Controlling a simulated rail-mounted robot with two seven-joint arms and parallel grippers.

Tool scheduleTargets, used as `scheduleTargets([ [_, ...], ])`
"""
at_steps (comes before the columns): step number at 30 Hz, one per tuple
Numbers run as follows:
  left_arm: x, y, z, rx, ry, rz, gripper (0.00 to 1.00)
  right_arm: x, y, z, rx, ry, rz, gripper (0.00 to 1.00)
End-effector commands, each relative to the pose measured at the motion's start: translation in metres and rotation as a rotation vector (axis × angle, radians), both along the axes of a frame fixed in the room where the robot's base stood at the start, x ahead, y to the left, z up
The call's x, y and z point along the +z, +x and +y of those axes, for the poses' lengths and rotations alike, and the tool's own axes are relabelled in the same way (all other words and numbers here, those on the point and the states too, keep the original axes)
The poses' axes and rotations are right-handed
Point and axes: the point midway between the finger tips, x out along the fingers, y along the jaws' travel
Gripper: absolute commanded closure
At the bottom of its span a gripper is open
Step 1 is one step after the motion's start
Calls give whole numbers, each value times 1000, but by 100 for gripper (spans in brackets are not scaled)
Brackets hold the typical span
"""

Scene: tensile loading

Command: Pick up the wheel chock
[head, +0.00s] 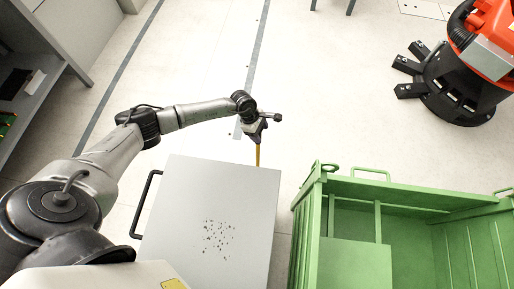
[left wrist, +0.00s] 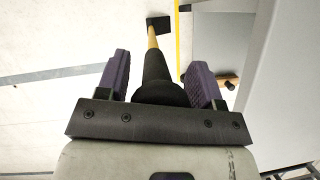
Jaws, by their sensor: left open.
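The wheel chock shows in the left wrist view as a yellow handle (left wrist: 153,42) with a dark grip (left wrist: 158,80) at the near end and a black block (left wrist: 158,22) on the floor at the far end. In the head view only part of its yellow handle (head: 258,155) shows, below my left gripper (head: 257,137). In the left wrist view my left gripper (left wrist: 161,72) is open, with its purple finger pads on either side of the dark grip. A gap shows at each side of the grip. My right gripper is in neither view.
A grey cart (head: 188,210) with a black side handle (head: 143,205) stands just in front of the chock. An open green bin (head: 345,192) stands to the right. A black and orange machine (head: 463,80) is at the back right. Floor behind the chock is clear.

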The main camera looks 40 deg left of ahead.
Motion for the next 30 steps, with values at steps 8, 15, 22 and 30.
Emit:
scheduleTargets([
  [8, -1, 0, 0, 0, 0, -1, 44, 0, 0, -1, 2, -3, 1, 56],
  [15, -1, 0, 0, 0, 0, -1, 67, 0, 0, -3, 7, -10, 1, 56],
  [22, -1, 0, 0, 0, 0, -1, 89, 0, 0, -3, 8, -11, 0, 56],
  [30, 0, 1, 0, -1, 0, -1, 100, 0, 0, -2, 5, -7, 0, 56],
])
